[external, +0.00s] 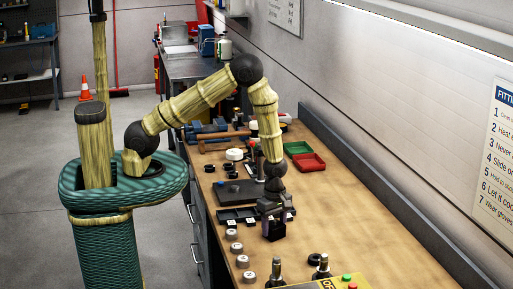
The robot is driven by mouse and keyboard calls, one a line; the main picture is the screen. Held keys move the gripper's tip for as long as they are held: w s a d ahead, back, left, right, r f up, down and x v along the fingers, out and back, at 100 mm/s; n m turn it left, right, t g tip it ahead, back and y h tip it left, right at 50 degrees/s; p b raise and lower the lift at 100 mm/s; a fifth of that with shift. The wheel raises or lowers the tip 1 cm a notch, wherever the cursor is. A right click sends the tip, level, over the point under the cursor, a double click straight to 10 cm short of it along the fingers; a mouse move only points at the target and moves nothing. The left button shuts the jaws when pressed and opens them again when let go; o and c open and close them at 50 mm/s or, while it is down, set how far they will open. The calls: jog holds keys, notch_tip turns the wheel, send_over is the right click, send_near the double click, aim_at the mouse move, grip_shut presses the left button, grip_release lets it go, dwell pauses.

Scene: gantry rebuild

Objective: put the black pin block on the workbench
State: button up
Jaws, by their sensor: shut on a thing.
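My gripper (272,212) points down over the middle of the wooden workbench (365,235). It is shut on the black pin block (274,231), a small dark block under the fingers. The block is upright. I cannot tell whether its underside touches the bench top or is just above it. The fingers and their grip are small and dark in this view.
Several pale round parts (242,261) line the bench's left edge. A dark tray (238,215) and a black plate (238,192) lie behind the block. A red bin (309,162) is farther back. A yellow control box (335,284) stands in front. Bare bench lies to the right.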

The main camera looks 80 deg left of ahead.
jog(key=shift+f, duration=0.15)
jog(key=o, duration=1.4)
jog(key=shift+c, duration=0.2)
notch_tip(320, 180, up, 12)
jog(key=b, duration=0.2)
jog(key=shift+r+b, duration=0.2)
jog(key=shift+b, duration=0.15)
